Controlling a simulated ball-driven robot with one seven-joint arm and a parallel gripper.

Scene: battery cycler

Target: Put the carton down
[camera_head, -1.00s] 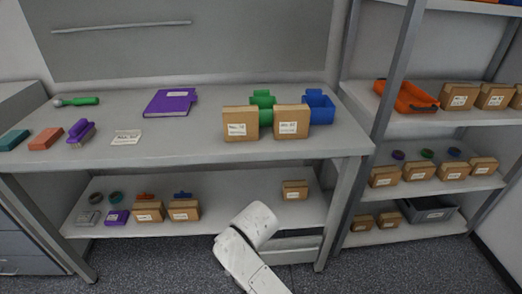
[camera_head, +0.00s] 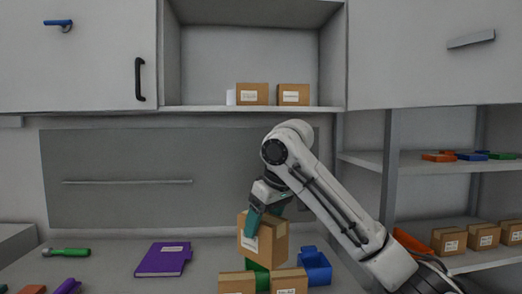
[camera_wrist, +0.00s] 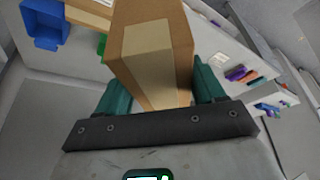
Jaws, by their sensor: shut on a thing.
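My gripper (camera_head: 266,212) is shut on a brown carton (camera_head: 262,243) with a white label. In the wrist view the carton (camera_wrist: 150,50) fills the space between the two teal fingers of my gripper (camera_wrist: 163,88). Its taped face points toward the camera. Whether the carton touches anything below cannot be told.
Two cartons stand on the bench, a left one (camera_head: 238,284) and a right one (camera_head: 289,282), near a blue bin (camera_head: 314,268). A purple binder (camera_head: 164,260) lies to the left. An open wall shelf (camera_head: 210,108) holds two more cartons. Bench between binder and cartons is clear.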

